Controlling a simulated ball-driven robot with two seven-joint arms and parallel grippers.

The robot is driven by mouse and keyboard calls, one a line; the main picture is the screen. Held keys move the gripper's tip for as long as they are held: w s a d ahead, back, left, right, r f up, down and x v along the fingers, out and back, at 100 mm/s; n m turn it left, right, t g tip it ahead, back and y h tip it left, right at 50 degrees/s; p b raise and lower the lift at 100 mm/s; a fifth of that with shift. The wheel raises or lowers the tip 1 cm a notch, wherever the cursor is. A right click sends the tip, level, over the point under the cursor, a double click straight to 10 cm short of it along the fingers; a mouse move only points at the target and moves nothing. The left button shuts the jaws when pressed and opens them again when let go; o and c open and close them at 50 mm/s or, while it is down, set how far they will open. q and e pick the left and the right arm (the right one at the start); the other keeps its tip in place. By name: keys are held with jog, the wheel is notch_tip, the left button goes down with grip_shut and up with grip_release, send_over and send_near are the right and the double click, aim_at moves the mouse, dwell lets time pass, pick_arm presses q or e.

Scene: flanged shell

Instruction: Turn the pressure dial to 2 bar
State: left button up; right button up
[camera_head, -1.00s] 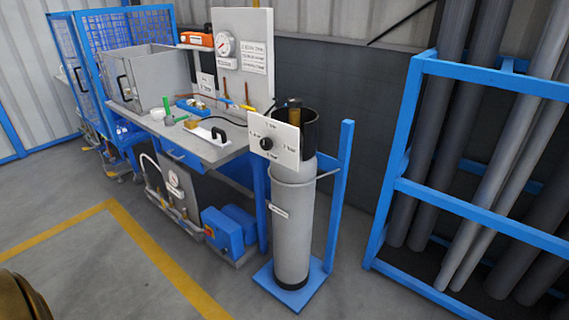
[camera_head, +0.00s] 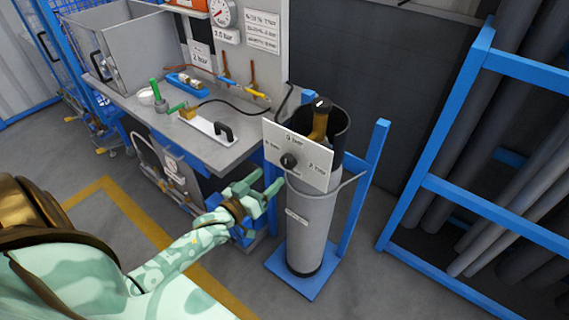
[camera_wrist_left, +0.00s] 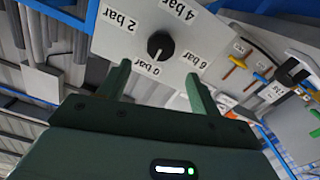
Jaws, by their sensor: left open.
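The pressure dial is a black round knob (camera_head: 289,161) on a white plate (camera_head: 312,174) fixed to the front of a grey gas cylinder (camera_head: 310,235). In the left wrist view the knob (camera_wrist_left: 160,46) shows with labels 0, 2, 4 and 6 or 8 bar around it; the picture is turned, with 0 bar nearest my fingers. My left gripper (camera_head: 266,190) is open and empty, just left of and below the plate in the head view. In the wrist view its two fingers (camera_wrist_left: 158,85) point toward the plate, either side of the knob's line, apart from the knob. My right gripper is not seen.
A workbench (camera_head: 215,150) with a green-handled fitting (camera_head: 157,97), a blue tray (camera_head: 187,84) and a black-handled plate (camera_head: 208,124) stands to the left. A blue rack (camera_head: 505,65) of grey pipes stands at the right. Blue posts (camera_head: 368,180) flank the cylinder.

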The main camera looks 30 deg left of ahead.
aim_at(285, 163)
pick_arm(q)
jog(key=w, duration=0.3)
jog(key=w+b, duration=0.1)
jog(key=w, duration=0.3)
jog(key=shift+w+d+f, duration=0.1)
jog(key=shift+w+d, duration=0.25)
jog(key=shift+w, duration=0.45)
jog(key=c, duration=1)
